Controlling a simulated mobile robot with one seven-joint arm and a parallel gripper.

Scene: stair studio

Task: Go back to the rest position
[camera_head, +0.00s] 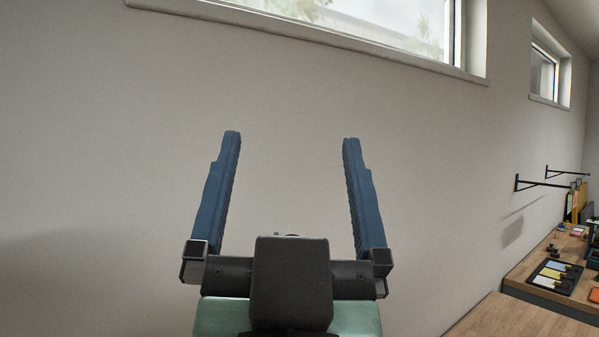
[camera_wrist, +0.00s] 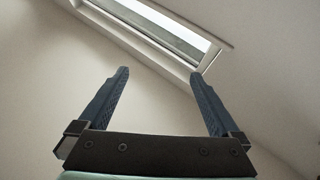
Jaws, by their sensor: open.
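My gripper (camera_head: 290,145) is open, its two blue fingers wide apart with nothing between them. In the head view it points upward in front of a bare pale wall (camera_head: 100,130). In the wrist view the gripper (camera_wrist: 158,80) is also empty, with the wall and a window behind the fingers. It touches nothing that I can see.
A wide window (camera_head: 380,28) runs along the upper wall, and a smaller window (camera_head: 543,75) is farther right. Black wall brackets (camera_head: 540,184) stick out at right. Below them a wooden worktop (camera_head: 522,270) carries a dark tray (camera_head: 555,277) and several small items.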

